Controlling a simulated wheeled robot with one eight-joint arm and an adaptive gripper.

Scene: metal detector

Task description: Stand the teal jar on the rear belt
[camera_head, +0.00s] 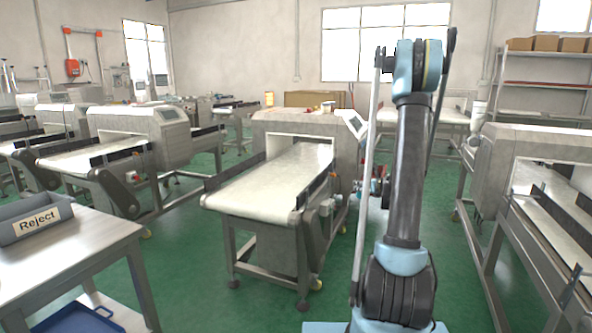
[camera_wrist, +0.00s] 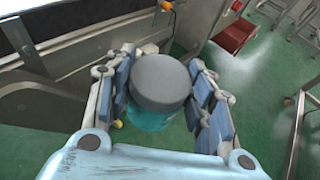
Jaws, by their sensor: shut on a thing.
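The teal jar (camera_wrist: 150,118) has a wide dark grey lid and sits between the fingers of my gripper (camera_wrist: 168,100) in the wrist view. The gripper is shut on it, with finger pads on both sides. The jar is held above the green floor, beside a machine's metal side. In the head view my arm stands right of centre, and I cannot make out the jar there. A pale conveyor belt (camera_head: 270,178) runs through the central metal detector (camera_head: 290,125). Which belt is the rear one is not clear from these views.
A grey Reject bin (camera_head: 35,218) stands on a steel table (camera_head: 70,250) at left. A cardboard box (camera_head: 315,98) shows behind the central detector. Green floor lies between the lines.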

